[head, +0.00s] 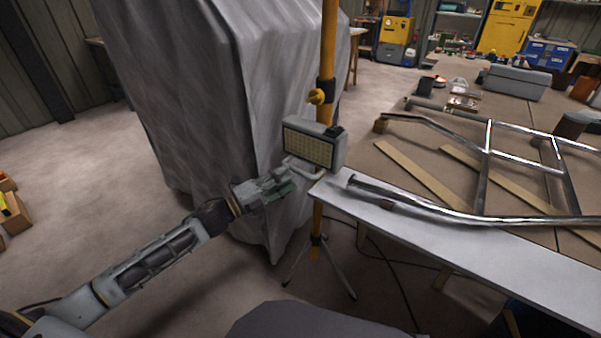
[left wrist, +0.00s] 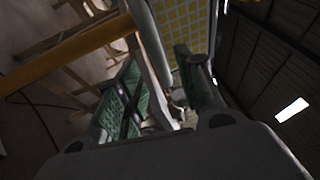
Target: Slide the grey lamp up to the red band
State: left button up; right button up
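The grey lamp (head: 332,152) is on the yellow pole (head: 328,45) of a tripod stand, its yellow gridded face toward the lower left. A light bracket hangs under it. A black clamp with a yellow knob (head: 317,97) sits on the pole above the lamp. My left gripper (head: 290,180) is just below and left of the lamp, by the bracket. In the left wrist view its green-padded fingers (left wrist: 160,90) stand apart, with the light bracket bar (left wrist: 148,40) between them; the lamp face (left wrist: 185,25) is beyond. No red band shows. My right gripper is out of view.
A grey draped cover (head: 205,90) stands close behind and left of the pole. A table (head: 440,235) with a metal tube frame (head: 487,170) begins just right of the pole. Tripod legs (head: 315,260) and a cable are on the floor.

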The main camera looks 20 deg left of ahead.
aim_at(301, 172)
pick_arm(q)
jog(key=shift+b+x, duration=0.3)
jog(key=shift+x, duration=2.5)
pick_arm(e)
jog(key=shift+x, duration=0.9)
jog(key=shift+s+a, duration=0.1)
pick_arm(q)
grip_shut()
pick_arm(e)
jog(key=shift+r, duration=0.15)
